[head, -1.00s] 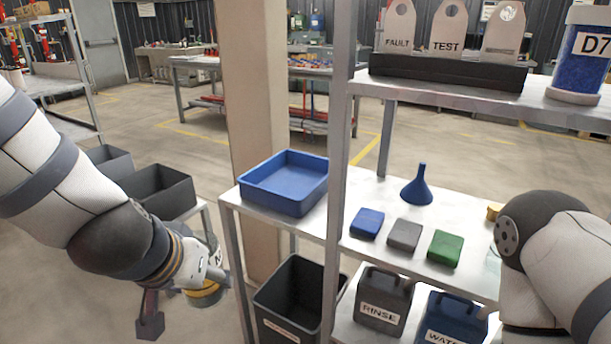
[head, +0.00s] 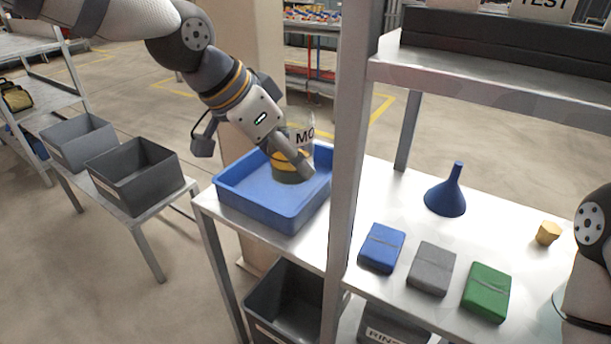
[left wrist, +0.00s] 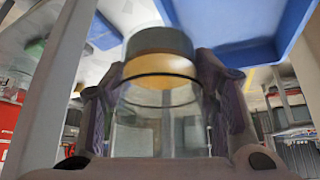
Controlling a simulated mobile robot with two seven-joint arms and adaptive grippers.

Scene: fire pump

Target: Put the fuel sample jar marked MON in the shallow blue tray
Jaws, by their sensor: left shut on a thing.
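The jar (head: 291,163) is clear, with a yellow band, a dark end at the bottom and a white label of which "MO" shows. My left gripper (head: 288,150) is shut on it and holds it roughly upright over the blue tray. In the left wrist view the jar (left wrist: 160,70) sits between both fingers of the gripper (left wrist: 160,100). The shallow blue tray (head: 262,208) stands on the shelf's left end; it also shows in the left wrist view (left wrist: 245,55). I cannot tell whether the jar touches the tray floor. My right gripper is out of view.
A shelf post (head: 350,130) rises just right of the tray. Blue (head: 382,248), grey (head: 431,268) and green (head: 486,291) blocks, a blue funnel (head: 446,195) and a small yellow piece (head: 548,233) are on the shelf. Dark bins (head: 135,175) stand left; another bin (head: 285,305) is below.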

